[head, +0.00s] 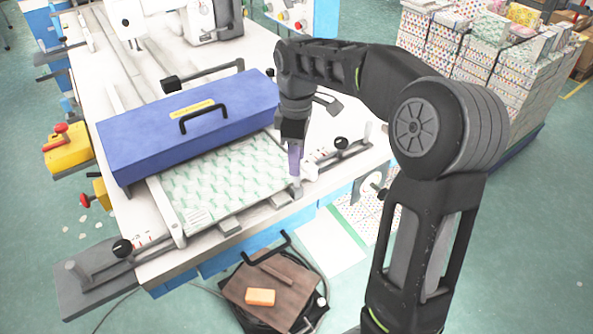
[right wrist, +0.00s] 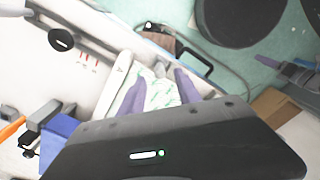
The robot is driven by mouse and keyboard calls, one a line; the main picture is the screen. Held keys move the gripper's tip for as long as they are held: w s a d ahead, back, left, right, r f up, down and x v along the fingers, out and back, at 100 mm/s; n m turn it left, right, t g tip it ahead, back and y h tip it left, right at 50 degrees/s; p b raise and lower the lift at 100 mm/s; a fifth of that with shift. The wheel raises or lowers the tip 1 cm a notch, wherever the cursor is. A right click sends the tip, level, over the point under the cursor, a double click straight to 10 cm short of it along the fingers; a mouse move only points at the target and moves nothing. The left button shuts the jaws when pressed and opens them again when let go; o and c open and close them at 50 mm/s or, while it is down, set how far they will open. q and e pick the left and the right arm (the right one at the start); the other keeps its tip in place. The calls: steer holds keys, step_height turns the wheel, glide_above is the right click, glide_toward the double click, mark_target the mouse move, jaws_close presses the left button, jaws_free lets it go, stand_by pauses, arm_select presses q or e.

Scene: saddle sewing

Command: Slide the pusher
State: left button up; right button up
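A stack of green-and-white patterned sheets (head: 222,182) lies on the white machine table, partly under a long blue cover (head: 190,125) with a black handle. Small grey blocks (head: 229,226) sit along the front edge of the stack; I cannot tell for sure which part is the pusher. My right gripper (head: 296,180) points down at the stack's right front corner, beside a white piece (head: 311,172). In the right wrist view its two purple fingers (right wrist: 160,73) are spread apart, with the patterned sheets (right wrist: 159,92) showing between them. Contact is unclear. My left gripper is out of view.
A rail with a black knob (head: 341,143) lies right of the stack, another (head: 122,248) at front left. Below the front edge, a brown board (head: 272,291) carries an orange block (head: 260,297). Pallets of printed stacks (head: 480,60) stand at the back right.

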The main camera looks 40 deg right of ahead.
mark_target(297, 184)
steer(key=shift+f, duration=2.4)
steer(key=shift+c, duration=0.2)
jaws_close()
